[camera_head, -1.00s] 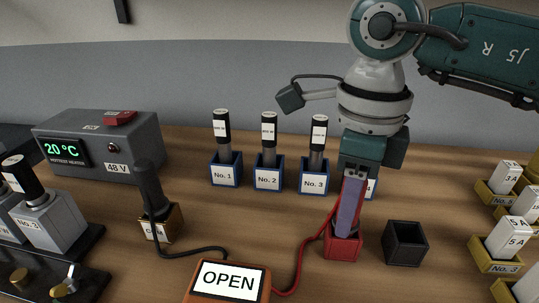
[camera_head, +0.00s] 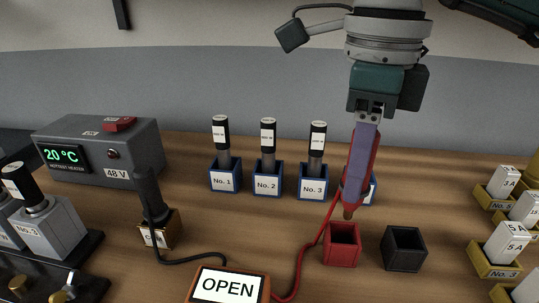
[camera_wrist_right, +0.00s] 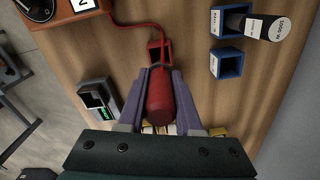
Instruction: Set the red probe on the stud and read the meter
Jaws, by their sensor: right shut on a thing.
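My right gripper (camera_head: 360,168) is shut on the red probe and holds it upright, tip down, just above the red holder (camera_head: 342,246). The red probe (camera_wrist_right: 160,100) also shows between the fingers in the right wrist view. Its brass tip hangs clear of the holder. A red lead runs from the probe to the orange meter (camera_head: 228,284), whose screen reads OPEN. A black probe (camera_head: 150,192) stands on a brass-coloured block (camera_head: 160,232) at the left, with a black lead to the meter. I cannot tell which part is the stud. My left gripper is not in view.
Blue holders No. 1 (camera_head: 225,178), No. 2 (camera_head: 267,182) and No. 3 (camera_head: 313,184) hold black-topped cylinders behind. An empty black holder (camera_head: 403,248) stands right of the red one. A grey heater box (camera_head: 110,150) reads 20 °C. Yellow fuse holders (camera_head: 492,262) line the right edge.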

